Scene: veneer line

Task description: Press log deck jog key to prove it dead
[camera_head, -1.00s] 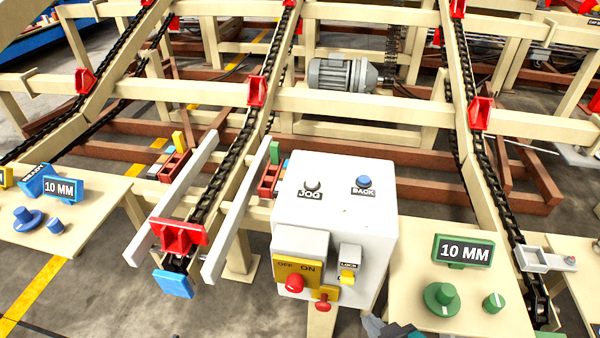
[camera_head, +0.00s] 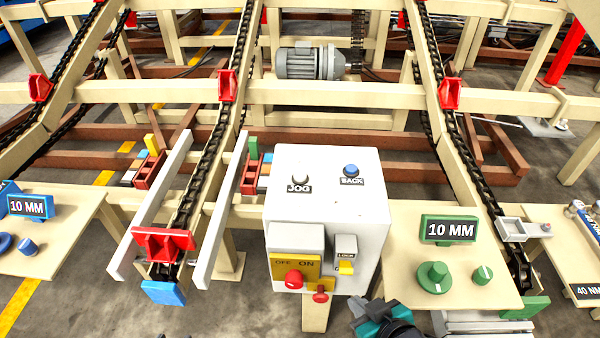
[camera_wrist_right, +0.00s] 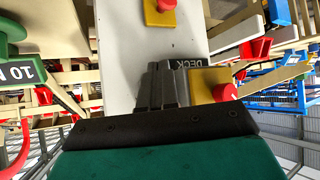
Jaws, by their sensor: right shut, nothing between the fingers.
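The jog key (camera_head: 300,180) is a pale round button with a JOG label on the sloped top of the white control box (camera_head: 330,210). A blue BACK button (camera_head: 351,171) sits to its right. The box front carries a yellow OFF/ON plate (camera_head: 297,263) with a red knob, a yellow LOCK switch (camera_head: 346,266) and a lower red knob (camera_head: 320,295). My right gripper (camera_head: 360,306) is low, in front of the box's lower right. Its shut fingers (camera_wrist_right: 162,82) show against the white box in the wrist view, apart from the jog key. My left gripper is out of view.
A table with a 10 MM sign (camera_head: 449,229) and green knobs stands right of the box. Two grey rails (camera_head: 228,215) and a chain with a red lug (camera_head: 163,244) lie to its left. A grey motor (camera_head: 308,63) is behind.

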